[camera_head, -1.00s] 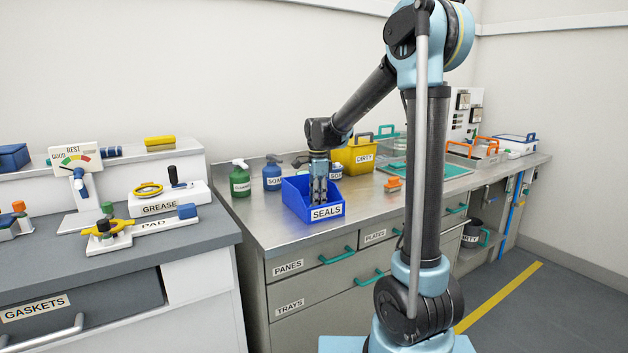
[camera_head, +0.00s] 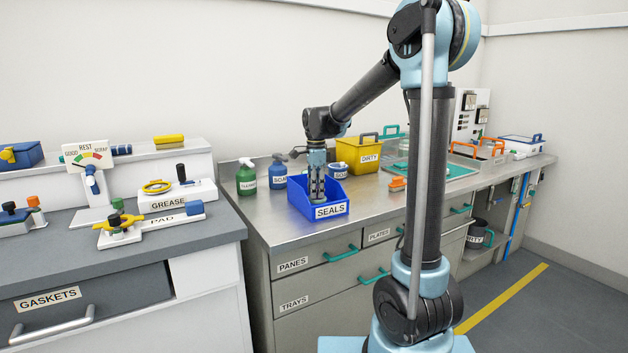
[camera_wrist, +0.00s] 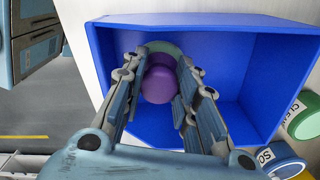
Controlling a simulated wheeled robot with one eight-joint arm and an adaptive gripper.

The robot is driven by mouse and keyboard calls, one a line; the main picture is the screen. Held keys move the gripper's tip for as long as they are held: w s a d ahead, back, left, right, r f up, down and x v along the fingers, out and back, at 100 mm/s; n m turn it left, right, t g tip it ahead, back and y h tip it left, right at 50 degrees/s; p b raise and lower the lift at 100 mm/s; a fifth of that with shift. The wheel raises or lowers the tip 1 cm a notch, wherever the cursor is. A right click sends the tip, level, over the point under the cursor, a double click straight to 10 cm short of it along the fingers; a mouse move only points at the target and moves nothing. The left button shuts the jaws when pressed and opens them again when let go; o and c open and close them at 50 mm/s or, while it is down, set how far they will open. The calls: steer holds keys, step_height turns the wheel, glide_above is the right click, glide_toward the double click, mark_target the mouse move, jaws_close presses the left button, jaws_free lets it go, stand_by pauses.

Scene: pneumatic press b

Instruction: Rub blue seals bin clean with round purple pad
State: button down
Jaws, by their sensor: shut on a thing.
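The blue seals bin (camera_head: 333,210) stands on the steel counter, its SEALS label facing front. My gripper (camera_head: 317,198) points down inside it. In the wrist view, my gripper (camera_wrist: 160,75) is shut on the round purple pad (camera_wrist: 158,84), whose purple knob shows between the fingers. A pale green disc edge (camera_wrist: 165,48) shows beyond the knob, inside the blue bin (camera_wrist: 240,80). The fingers hide part of the pad, and I cannot tell whether its underside touches the bin floor.
A green bottle (camera_head: 246,180) and a blue bottle (camera_head: 278,173) stand behind and left of the bin. A yellow DIRTY bin (camera_head: 352,155) is behind it. An orange brush-like item (camera_head: 397,183) lies to the right. The counter's front left (camera_head: 265,225) is clear.

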steer(key=shift+a+r, duration=0.1)
steer(key=shift+r, duration=2.05)
